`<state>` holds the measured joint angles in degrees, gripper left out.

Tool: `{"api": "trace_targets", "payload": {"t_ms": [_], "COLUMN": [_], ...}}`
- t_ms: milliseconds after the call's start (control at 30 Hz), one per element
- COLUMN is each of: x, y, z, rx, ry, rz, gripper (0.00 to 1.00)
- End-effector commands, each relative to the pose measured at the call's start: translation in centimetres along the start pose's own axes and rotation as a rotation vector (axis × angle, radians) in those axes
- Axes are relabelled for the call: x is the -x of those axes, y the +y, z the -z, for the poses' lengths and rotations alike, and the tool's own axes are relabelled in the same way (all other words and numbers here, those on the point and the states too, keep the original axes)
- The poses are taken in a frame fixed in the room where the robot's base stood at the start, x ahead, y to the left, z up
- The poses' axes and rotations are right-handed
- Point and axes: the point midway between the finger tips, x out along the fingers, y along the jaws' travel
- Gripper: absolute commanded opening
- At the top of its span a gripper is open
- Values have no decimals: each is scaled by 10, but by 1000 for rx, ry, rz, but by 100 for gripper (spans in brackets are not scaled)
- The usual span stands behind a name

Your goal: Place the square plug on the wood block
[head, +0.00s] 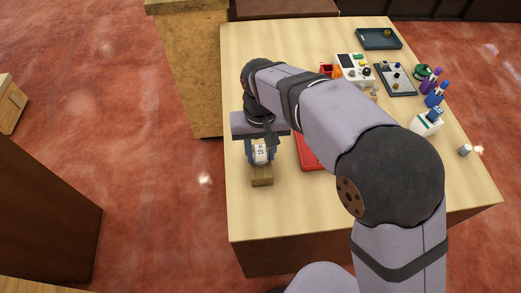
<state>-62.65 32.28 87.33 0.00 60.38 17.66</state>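The wood block (262,179) is a small brown block near the table's left edge, partly covered by what is above it in the picture. A small white piece with dark markings (261,154), which looks like the square plug, shows right at the block's upper end. My gripper (261,157) points down there, with one finger on each side of the white piece, and looks shut on it. I cannot tell whether the white piece rests on the block or is held just above it.
A red tray (307,151) lies right of the block, mostly hidden by my arm. Farther right are a white device (348,62), a grey tray (397,89), markers (434,96), a white holder (426,125) and a small cylinder (465,150). The table's front left is clear.

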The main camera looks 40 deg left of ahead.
Motion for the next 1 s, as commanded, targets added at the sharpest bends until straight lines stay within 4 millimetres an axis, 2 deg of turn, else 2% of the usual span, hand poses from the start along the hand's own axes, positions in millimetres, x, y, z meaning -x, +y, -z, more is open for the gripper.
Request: {"api": "trace_targets", "payload": {"t_ms": [33, 67, 100, 367, 567, 767, 1000], "x": [0, 0, 0, 0, 9, 36, 80], "y": [0, 0, 0, 0, 0, 0, 0], "z": [0, 0, 0, 0, 1, 1, 2], "rx": [0, 0, 0, 0, 0, 0, 0], "ry": [-1, -1, -1, 0, 3, 6, 5], "rz": [0, 0, 0, 0, 1, 2, 1], "gripper": [45, 52, 54, 54, 54, 54, 54]}}
